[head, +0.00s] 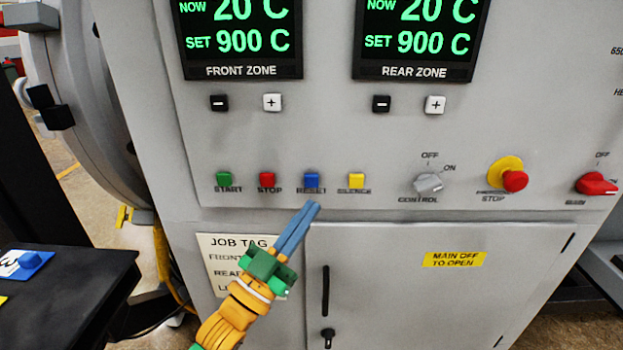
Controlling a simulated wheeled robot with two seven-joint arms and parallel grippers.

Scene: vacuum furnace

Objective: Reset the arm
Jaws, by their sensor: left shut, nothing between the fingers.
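My left gripper (313,206) is shut and empty, its blue fingers together and pointing up at the grey control panel (400,145). The fingertips show just below the blue RESET button (312,180); I cannot tell whether they touch the panel. The green START button (224,179) and red STOP button (267,179) are to its left, and the yellow SILENCE button (357,180) to its right. The left forearm comes up from the bottom, in front of the job tag (225,250), and hides part of it. My right gripper is not in view.
Two displays, front zone (240,40) and rear zone (418,40), read 20 C now and 900 C set. The control knob (429,184), emergency stop (514,181) and red main switch (596,184) are at right. A cabinet door handle (325,291) stands right of my arm. A black table (85,280) is at left.

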